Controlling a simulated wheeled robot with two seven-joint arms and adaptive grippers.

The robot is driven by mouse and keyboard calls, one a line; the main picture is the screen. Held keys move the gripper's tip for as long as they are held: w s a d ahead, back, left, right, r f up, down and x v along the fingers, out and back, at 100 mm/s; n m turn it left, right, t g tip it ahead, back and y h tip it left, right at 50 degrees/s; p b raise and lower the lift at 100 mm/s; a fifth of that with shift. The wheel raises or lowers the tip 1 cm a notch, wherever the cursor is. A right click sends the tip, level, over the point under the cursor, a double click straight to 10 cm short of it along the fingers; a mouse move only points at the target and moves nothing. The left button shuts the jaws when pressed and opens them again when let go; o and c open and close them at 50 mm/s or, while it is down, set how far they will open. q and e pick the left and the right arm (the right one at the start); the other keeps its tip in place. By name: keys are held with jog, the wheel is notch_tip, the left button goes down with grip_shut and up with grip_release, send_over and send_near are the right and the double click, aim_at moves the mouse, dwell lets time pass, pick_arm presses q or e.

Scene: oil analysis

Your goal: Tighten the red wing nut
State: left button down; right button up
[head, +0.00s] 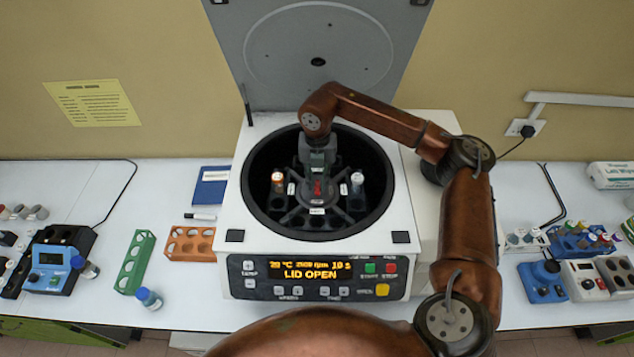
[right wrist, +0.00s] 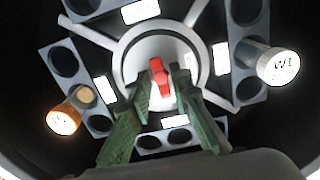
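The red wing nut (head: 317,188) sits at the hub of the rotor in the open centrifuge (head: 413,237). In the right wrist view the red wing nut (right wrist: 158,78) stands upright at the middle of the pale hub. My right gripper (head: 318,168) reaches down into the bowl, directly over the hub. Its green fingers (right wrist: 162,82) are on either side of the nut, with a gap visible on the right; contact on the left cannot be told. My left gripper is not in view.
The rotor holds an orange-capped tube (head: 278,182) and a white-capped tube (head: 357,182). The lid (head: 318,62) stands raised behind. A green rack (head: 135,262) and an orange rack (head: 188,243) lie to the left.

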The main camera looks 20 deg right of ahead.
aim_at(317, 185)
jog(key=shift+o, duration=0.9)
notch_tip(317, 185, up, 12)
dwell(0.3)
